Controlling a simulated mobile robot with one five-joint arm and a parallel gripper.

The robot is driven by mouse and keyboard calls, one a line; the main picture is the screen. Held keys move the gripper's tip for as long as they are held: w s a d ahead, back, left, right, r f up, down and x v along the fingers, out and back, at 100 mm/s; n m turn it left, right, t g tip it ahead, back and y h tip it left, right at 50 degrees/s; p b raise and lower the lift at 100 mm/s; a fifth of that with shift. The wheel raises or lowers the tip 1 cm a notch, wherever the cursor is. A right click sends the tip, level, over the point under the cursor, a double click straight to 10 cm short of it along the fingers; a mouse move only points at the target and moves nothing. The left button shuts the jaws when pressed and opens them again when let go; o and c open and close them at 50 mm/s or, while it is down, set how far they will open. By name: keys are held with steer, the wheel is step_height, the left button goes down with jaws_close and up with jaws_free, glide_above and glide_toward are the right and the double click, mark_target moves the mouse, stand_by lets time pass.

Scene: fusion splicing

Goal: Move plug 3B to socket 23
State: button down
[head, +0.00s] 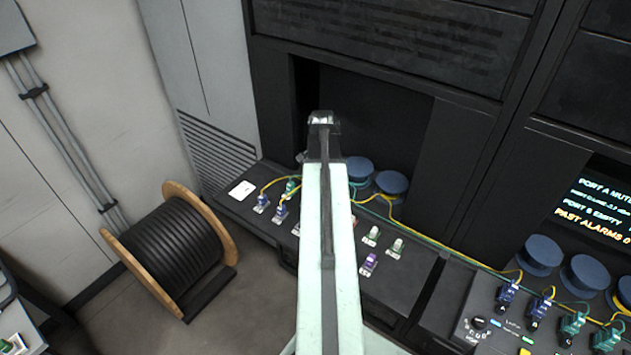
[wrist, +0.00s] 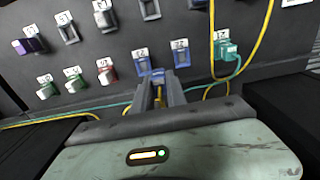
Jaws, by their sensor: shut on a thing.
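In the wrist view my gripper (wrist: 158,84) is shut on a small blue plug (wrist: 158,73) with a yellow cable between the fingers. The plug is at the row of sockets, just below a white label (wrist: 141,53) that seems to read 23. Whether it is seated or held just off the panel I cannot tell. A neighbouring socket (wrist: 181,58) with blue in it is just to the right. In the head view my arm hides the gripper and the held plug.
A green plug (wrist: 227,50) with a teal cable is close on the right, with yellow cables hanging beside it. Red (wrist: 107,77), green (wrist: 75,84) and purple (wrist: 24,46) pieces are to the left. In the head view, blue spools (head: 391,183) stand behind the panel.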

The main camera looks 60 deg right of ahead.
steer(key=s+f+b, duration=0.3)
steer(key=f+b, duration=0.1)
steer(key=shift+s+f+b, duration=0.35)
steer(key=shift+f, duration=0.05)
steer(key=shift+f+b, duration=0.8)
steer(key=shift+b, duration=0.05)
steer(key=shift+f+b, duration=0.5)
stand_by(0.5)
steer(key=c, duration=1.3)
jaws_free()
steer(key=shift+r, duration=0.1)
